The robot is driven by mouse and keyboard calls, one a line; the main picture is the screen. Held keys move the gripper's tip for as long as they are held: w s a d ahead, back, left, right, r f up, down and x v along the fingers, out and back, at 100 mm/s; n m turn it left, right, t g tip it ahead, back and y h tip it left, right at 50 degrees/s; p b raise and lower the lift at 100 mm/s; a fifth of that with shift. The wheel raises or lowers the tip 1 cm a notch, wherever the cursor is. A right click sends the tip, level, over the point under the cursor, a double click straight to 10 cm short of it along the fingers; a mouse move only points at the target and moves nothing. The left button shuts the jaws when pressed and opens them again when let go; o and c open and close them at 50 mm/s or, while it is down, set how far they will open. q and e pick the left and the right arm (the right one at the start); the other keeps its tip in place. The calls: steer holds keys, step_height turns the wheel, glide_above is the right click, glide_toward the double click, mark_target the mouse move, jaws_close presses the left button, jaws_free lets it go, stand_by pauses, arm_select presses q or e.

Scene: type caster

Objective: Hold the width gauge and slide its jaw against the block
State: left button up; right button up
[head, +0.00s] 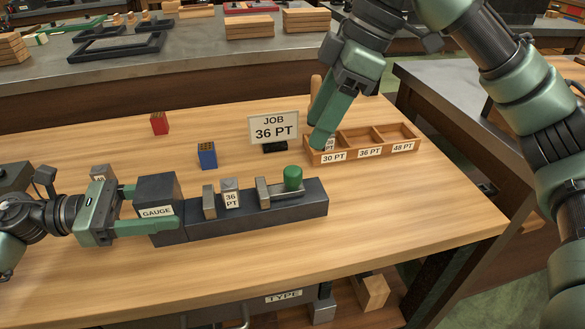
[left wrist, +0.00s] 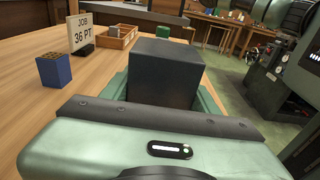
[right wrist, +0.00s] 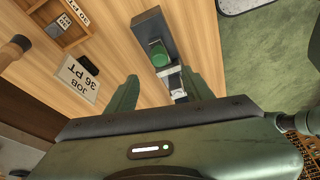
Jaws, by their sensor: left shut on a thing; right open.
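The width gauge is a dark bar (head: 245,220) with a GAUGE-labelled end block (head: 156,209). My left gripper (head: 150,222) is shut on that end block, which also shows in the left wrist view (left wrist: 165,72). A grey block marked 36 PT (head: 230,196) stands upright on the bar, close to the fixed jaw (head: 208,203). The sliding jaw (head: 263,193) with its green knob (head: 293,178) is to the right, with a gap to the block. My right gripper (head: 322,132) is open and empty above the tray's left end. The knob shows beyond its fingers in the right wrist view (right wrist: 160,57).
A wooden tray (head: 362,153) has compartments labelled 30, 36 and 48 PT; a block sits in the left one. A JOB 36 PT sign (head: 273,129), a blue block (head: 207,156) and a red block (head: 159,123) stand behind the gauge. The table front is clear.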

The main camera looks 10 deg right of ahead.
mark_target(293, 170)
steer(key=x, duration=1.1)
steer(key=shift+w+a, duration=0.1)
steer(key=shift+a, duration=0.05)
jaws_close()
steer(key=shift+a, duration=1.9)
jaws_free()
